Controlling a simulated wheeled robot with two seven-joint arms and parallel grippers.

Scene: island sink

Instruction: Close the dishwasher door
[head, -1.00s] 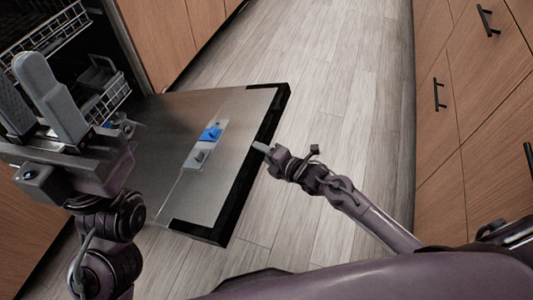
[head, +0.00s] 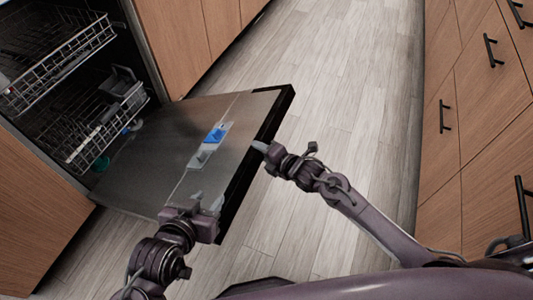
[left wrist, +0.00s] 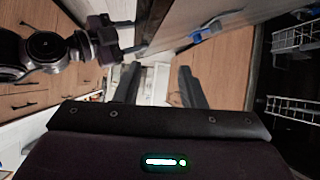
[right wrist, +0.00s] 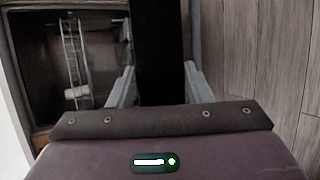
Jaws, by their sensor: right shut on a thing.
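The dishwasher door (head: 150,150) hangs open, sloping out from the dishwasher, with its inner metal face up and a blue-lidded dispenser on it. My right gripper (head: 262,147) is shut on the door's black outer edge, and the right wrist view shows that dark edge (right wrist: 160,50) between its fingers (right wrist: 160,85). My left gripper (head: 205,203) is over the near corner of the door in the head view. The left wrist view shows its fingers (left wrist: 160,85) apart with nothing between them. Whether it touches the door I cannot tell.
Inside the dishwasher, an upper rack (head: 60,65) and a lower rack (head: 105,125) are visible. Wooden cabinets (head: 190,40) flank it. Drawers with black handles (head: 470,110) stand on the right. The wooden floor (head: 340,80) between is clear.

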